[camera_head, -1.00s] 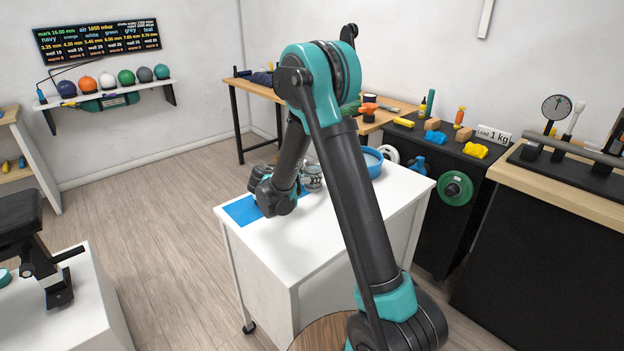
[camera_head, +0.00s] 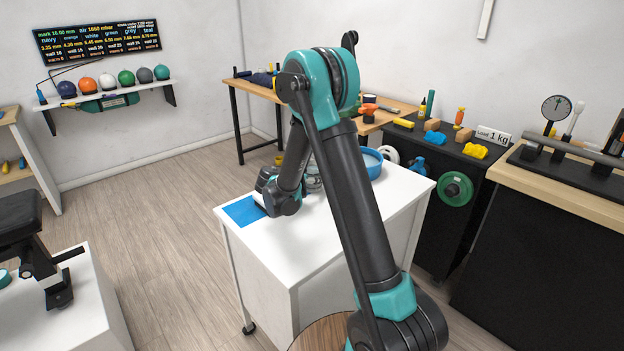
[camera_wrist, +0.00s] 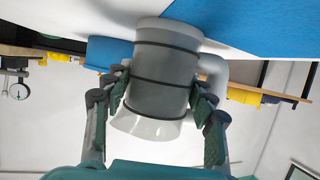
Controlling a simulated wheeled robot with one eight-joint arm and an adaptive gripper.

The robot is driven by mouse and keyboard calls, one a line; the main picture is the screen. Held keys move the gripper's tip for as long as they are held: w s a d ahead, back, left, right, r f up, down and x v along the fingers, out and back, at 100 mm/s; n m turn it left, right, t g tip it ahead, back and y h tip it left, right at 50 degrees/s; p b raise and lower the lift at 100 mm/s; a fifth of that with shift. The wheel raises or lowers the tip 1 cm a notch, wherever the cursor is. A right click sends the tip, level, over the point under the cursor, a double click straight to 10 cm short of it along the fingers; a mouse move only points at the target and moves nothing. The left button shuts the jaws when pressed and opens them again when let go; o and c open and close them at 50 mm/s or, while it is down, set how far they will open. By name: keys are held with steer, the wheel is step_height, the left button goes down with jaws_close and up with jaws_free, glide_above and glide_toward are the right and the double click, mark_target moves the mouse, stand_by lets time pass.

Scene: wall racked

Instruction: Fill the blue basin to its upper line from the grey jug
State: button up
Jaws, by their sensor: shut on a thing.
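The grey jug (camera_wrist: 160,95) is between my gripper's fingers (camera_wrist: 160,118) in the wrist view, which shows the scene upside down. It has dark bands, a side handle (camera_wrist: 216,72) and a flared pale rim. It looks roughly upright; I cannot tell whether its base touches the table. My gripper is shut on its body. The blue basin (camera_head: 375,170) stands at the far right part of the white table, apart from the jug. It also shows partly behind the jug in the wrist view (camera_wrist: 103,52). Its upper line cannot be made out. My arm hides most of the jug in the head view.
A blue mat (camera_head: 243,211) lies at the white table's (camera_head: 285,245) left edge. A clear jar-like thing (camera_head: 313,180) stands between my wrist and the basin, partly hidden by my arm. The near tabletop is clear. A black bench (camera_head: 462,147) with small items stands behind right.

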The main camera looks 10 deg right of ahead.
steer(key=shift+r, duration=0.2)
step_height(320, 180, up, 20)
steer(key=shift+f, duration=0.15)
stand_by(0.4)
steer(key=o, duration=0.6)
steer(key=c, duration=0.6)
steer(key=shift+f, duration=0.1)
